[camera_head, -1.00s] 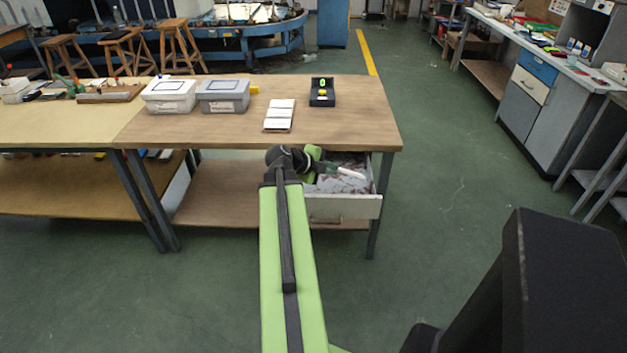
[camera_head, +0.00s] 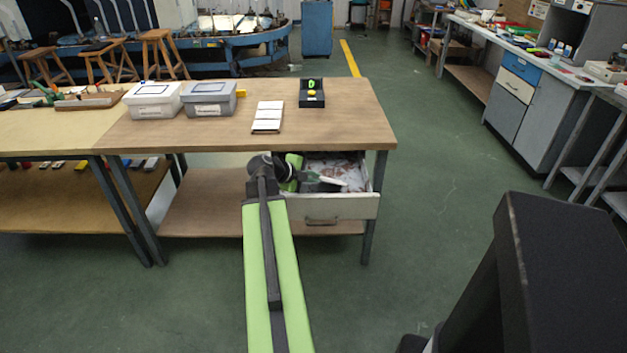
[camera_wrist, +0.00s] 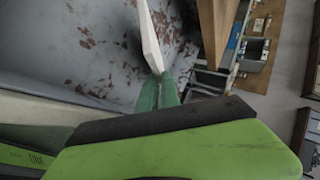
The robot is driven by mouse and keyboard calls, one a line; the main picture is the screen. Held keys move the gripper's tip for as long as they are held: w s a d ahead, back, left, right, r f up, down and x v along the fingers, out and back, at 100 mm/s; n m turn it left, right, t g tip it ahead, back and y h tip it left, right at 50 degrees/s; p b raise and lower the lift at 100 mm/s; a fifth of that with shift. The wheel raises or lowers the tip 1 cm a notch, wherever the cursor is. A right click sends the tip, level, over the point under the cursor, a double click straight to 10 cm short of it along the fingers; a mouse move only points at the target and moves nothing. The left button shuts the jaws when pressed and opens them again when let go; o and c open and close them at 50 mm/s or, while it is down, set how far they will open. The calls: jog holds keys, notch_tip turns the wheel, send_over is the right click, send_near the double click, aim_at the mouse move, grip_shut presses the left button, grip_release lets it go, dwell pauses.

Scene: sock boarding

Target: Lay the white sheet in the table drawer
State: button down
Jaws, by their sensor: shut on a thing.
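The open table drawer (camera_head: 345,206) hangs under the right part of the wooden table, pulled out toward me. Its grey inside with reddish-brown patches fills the left of the wrist view (camera_wrist: 75,60). The white sheet (camera_wrist: 149,35) shows edge-on as a thin white strip, between the green fingertips of my gripper (camera_wrist: 158,92). In the head view the sheet (camera_head: 332,181) is a small white strip over the drawer opening. My gripper (camera_head: 311,177) is shut on it at the drawer's left part. I cannot tell whether the sheet touches the drawer floor.
On the wooden tabletop (camera_head: 350,130) stand a white box (camera_head: 153,103), a grey box (camera_head: 208,101), a white panelled item (camera_head: 268,117) and a dark device with a green display (camera_head: 312,95). The drawer's front and side walls stand close around my gripper.

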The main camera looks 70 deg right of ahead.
jog(key=shift+f, duration=0.15)
jog(key=c, duration=1.6)
grip_release()
jog(key=shift+o, duration=0.2)
jog(key=p+v, duration=0.6)
jog(key=v, duration=0.5)
jog(key=shift+a+r+p, duration=0.1)
jog(key=shift+r+p, duration=0.2)
jog(key=shift+p, duration=0.1)
jog(key=shift+w+a+r, duration=0.15)
jog(key=shift+w+a, duration=0.05)
jog(key=shift+a, duration=0.15)
